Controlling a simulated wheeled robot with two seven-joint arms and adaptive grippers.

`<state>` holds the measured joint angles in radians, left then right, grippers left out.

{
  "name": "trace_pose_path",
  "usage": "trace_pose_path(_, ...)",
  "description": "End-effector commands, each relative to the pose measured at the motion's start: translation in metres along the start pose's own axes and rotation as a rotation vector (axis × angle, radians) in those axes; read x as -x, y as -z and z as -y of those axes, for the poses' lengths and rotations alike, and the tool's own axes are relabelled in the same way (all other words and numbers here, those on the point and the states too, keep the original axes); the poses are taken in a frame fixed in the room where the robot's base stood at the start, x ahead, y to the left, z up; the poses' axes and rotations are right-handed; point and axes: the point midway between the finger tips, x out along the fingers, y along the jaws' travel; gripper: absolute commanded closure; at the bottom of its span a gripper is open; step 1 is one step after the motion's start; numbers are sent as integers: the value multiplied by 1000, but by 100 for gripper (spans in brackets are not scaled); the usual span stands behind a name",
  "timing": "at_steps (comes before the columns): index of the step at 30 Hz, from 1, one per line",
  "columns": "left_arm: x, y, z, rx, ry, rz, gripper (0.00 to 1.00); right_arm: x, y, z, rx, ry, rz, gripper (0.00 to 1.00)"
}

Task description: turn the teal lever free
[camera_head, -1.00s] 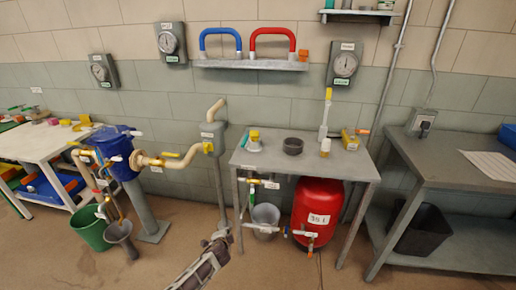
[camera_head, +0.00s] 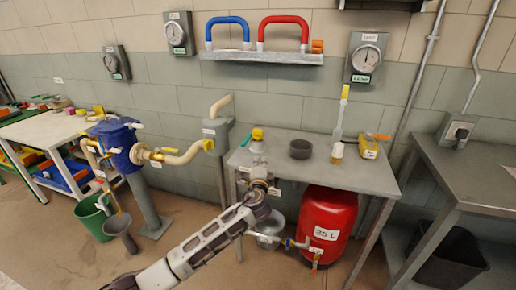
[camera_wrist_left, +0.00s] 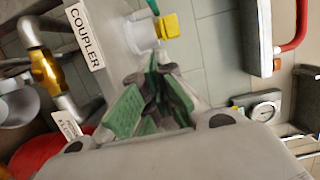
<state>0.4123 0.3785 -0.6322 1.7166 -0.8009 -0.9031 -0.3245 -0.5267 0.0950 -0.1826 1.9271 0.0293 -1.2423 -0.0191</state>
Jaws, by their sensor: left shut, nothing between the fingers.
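My left gripper (camera_head: 258,160) is at the front left edge of the grey table (camera_head: 330,172), in front of the yellow-topped fitting (camera_head: 258,134). In the left wrist view its green-padded fingers (camera_wrist_left: 152,88) are together and hold nothing. The yellow-topped fitting (camera_wrist_left: 168,27) lies just beyond the fingertips there. A COUPLER label (camera_wrist_left: 84,38) and a brass valve (camera_wrist_left: 44,70) are to their left. My right gripper is not in view.
A blue vessel with cream pipes (camera_head: 115,145) stands left.

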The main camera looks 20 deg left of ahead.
Motion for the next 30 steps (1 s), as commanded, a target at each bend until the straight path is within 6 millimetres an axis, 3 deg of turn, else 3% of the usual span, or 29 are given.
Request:
trace_pose_path(17, -1, 1, 6, -3, 12, 0, 100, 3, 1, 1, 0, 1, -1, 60)
trace_pose_path(30, -33, 2, 6, -3, 12, 0, 100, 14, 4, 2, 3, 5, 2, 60)
